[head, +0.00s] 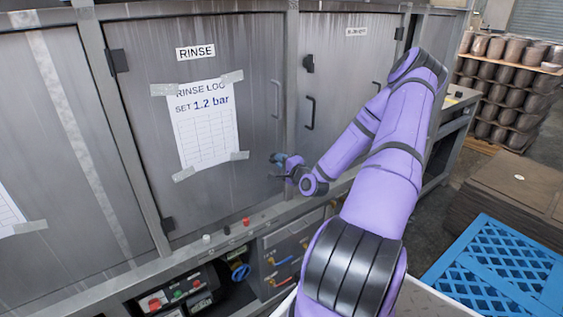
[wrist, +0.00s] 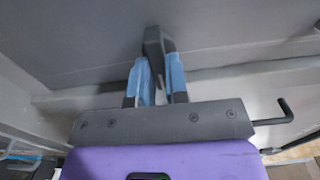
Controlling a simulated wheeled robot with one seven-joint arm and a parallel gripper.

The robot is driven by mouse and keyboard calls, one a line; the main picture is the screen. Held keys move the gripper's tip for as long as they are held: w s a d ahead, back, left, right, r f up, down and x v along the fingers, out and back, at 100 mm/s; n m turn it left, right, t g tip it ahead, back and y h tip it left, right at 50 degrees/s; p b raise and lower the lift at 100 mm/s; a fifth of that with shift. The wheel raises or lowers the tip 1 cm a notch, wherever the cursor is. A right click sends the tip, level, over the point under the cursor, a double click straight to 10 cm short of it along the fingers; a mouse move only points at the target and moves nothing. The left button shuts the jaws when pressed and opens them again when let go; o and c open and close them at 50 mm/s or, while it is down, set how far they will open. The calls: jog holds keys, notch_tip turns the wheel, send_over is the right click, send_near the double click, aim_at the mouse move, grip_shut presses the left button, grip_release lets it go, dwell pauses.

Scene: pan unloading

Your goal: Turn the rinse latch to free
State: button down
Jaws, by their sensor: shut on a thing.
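The RINSE door (head: 135,120) is a large grey steel panel at the left of the head view, and it looks closed. My gripper (head: 280,160) is at the door's lower right edge. In the wrist view my gripper (wrist: 160,78) has its blue-padded fingers shut on a dark grey latch (wrist: 153,42). The latch stands out from the grey panel, and its upper end shows above the fingers. In the head view the latch is mostly hidden by my gripper, and I cannot tell its exact angle.
A dark bar handle (wrist: 275,119) sticks out right of my gripper in the wrist view. Below the door is a ledge with small knobs (head: 226,230) and a control box (head: 180,292). A blue pallet (head: 500,270) and stacked pans (head: 510,95) stand at the right.

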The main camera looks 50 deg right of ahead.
jog(key=c, duration=1.1)
grip_release()
jog(key=shift+s, duration=0.15)
jog(key=v, duration=1)
jog(key=shift+s+a, duration=0.15)
jog(key=shift+s, duration=0.1)
